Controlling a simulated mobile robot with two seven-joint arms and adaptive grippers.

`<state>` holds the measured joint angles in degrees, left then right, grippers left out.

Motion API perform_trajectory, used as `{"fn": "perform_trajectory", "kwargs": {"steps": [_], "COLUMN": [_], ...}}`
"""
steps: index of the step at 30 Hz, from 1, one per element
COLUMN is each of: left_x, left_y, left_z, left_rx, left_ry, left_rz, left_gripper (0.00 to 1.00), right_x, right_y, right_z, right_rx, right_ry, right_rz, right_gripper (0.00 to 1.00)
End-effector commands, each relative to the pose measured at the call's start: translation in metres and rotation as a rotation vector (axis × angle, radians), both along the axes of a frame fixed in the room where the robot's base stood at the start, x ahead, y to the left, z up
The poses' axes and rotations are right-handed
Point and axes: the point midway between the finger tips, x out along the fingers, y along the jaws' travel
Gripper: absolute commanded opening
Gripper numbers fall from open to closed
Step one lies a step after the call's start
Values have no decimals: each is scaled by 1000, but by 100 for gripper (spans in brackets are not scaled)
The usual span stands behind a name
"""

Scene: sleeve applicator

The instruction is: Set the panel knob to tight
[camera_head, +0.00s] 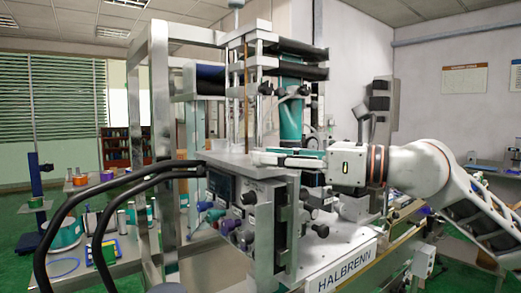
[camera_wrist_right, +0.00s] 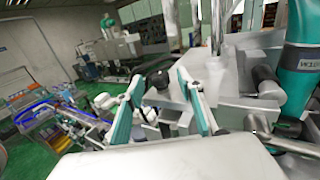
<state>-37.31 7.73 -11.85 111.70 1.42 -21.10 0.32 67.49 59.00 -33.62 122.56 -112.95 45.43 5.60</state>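The machine's front panel (camera_head: 228,188) shows in the head view, partly behind a metal bracket and black hoses. It carries several small knobs, among them a black knob (camera_head: 248,197) and a purple knob (camera_head: 228,226). I cannot read their markings or tell which one has the tight setting. My right gripper (camera_head: 264,157) reaches in from the right, above the panel at the level of the machine's top plate. In the wrist view its two teal-lined fingers (camera_wrist_right: 161,96) are apart. A black round-topped part (camera_wrist_right: 158,80) shows between them, apparently beyond the fingertips. My left gripper is not in view.
The machine's metal frame post (camera_head: 160,140) and black hoses (camera_head: 110,190) stand left of the panel. A teal cylinder (camera_head: 290,120) rises behind my right gripper; it also shows in the wrist view (camera_wrist_right: 298,65).

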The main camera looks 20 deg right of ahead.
Motion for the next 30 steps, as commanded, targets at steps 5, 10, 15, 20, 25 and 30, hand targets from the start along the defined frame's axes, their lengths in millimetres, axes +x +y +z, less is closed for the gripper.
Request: {"fn": "perform_trajectory", "kwargs": {"steps": [5, 10, 15, 20, 25, 30], "left_x": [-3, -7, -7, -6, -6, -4], "left_y": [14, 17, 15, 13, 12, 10], "left_z": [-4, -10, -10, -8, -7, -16], "left_rx": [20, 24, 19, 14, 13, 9], "left_ry": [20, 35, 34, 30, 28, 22], "left_rz": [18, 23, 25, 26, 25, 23], "left_gripper": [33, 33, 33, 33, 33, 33], "right_x": [13, 17, 17, 17, 17, 15], "right_y": [15, 19, 19, 19, 19, 21], "right_z": [1, 0, 0, 0, -1, -4], "right_rx": [1, 1, 0, 0, -1, -8], "right_ry": [-1, -1, 0, 0, -1, -2], "right_rz": [2, -1, -1, 0, -1, -28], "right_gripper": [38, 38, 38, 4, 0, 0]}}
